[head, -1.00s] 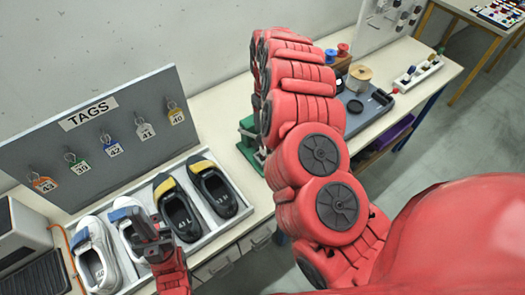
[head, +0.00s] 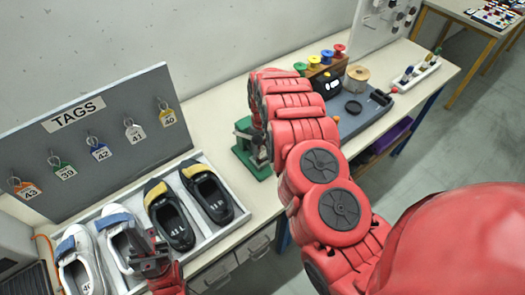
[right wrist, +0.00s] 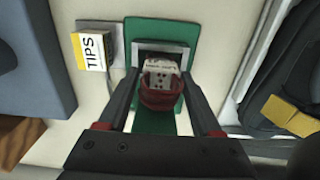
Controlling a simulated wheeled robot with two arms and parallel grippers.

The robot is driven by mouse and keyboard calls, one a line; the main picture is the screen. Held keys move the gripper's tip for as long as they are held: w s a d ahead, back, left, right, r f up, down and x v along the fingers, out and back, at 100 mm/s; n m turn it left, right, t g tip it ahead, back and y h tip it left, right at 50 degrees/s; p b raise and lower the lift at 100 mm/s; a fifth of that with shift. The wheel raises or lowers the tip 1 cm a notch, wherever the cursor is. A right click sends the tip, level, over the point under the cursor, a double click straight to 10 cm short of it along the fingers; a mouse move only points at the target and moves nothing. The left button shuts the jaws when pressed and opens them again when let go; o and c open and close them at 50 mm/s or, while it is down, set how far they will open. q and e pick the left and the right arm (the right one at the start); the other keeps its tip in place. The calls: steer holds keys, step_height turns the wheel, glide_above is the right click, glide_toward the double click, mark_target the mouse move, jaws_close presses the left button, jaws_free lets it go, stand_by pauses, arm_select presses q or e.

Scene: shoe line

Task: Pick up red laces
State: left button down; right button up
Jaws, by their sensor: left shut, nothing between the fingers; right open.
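The red laces (right wrist: 160,98) show in the right wrist view as a dark red bundle with a white printed band, in front of a grey plate on a green stand (right wrist: 155,122). My right gripper (right wrist: 160,82) is open, one finger on each side of the bundle; I cannot tell whether either touches it. In the head view the green stand (head: 243,150) is partly covered by my right arm, which hides the laces and right fingertips. My left gripper (head: 146,248) is shut and empty, above the front of the shoe tray.
A shoe tray (head: 222,232) holds white and black shoes before a grey TAGS board (head: 85,155). A yellow-and-white TIPS box (right wrist: 93,50) stands left of the green stand. Coloured spools on a wooden block and a dark tray (head: 358,118) lie beyond my right arm.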

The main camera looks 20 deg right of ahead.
steer(key=shift+f, duration=0.8)
jaws_close()
